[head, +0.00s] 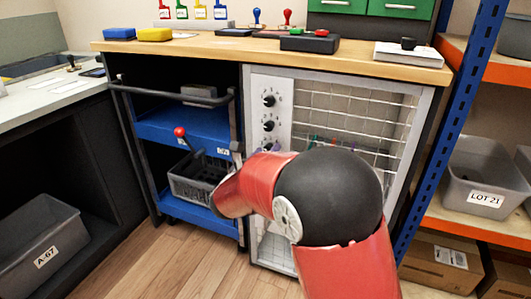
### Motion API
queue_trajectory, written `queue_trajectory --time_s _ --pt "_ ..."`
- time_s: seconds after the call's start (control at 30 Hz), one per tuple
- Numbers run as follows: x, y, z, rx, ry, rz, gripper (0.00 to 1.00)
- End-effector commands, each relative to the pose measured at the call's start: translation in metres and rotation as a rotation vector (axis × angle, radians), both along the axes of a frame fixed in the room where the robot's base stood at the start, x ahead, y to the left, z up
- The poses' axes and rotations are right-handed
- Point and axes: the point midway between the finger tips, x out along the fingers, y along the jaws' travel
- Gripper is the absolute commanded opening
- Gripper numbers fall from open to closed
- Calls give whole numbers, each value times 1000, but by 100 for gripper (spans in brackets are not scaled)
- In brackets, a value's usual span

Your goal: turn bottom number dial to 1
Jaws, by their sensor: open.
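A grey-framed cabinet with a wire-grid front (345,103) stands under the wooden counter. On the pale panel (283,84) at its left are black round dials in a column: an upper dial (268,100), a middle dial (268,125) and a lower dial (267,146). The lower dial sits just above my red arm, and the panel below it is hidden by the arm. The dial markings are too small to read. My arm reaches across the cabinet's lower front toward the cart.
A blue cart (186,127) with a grey basket (190,182) and a red-knobbed lever (180,132) stands left of the cabinet. A blue rack post (447,130) and shelves with a LOT 21 bin (486,168) stand right. Wooden floor (150,262) is open at front left.

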Motion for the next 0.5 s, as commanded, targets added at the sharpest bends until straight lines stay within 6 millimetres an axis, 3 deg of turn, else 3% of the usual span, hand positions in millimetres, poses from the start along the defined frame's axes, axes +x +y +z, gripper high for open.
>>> queue_trajectory --time_s 0.5 --pt "-67 27 -1 0 1 3 46"
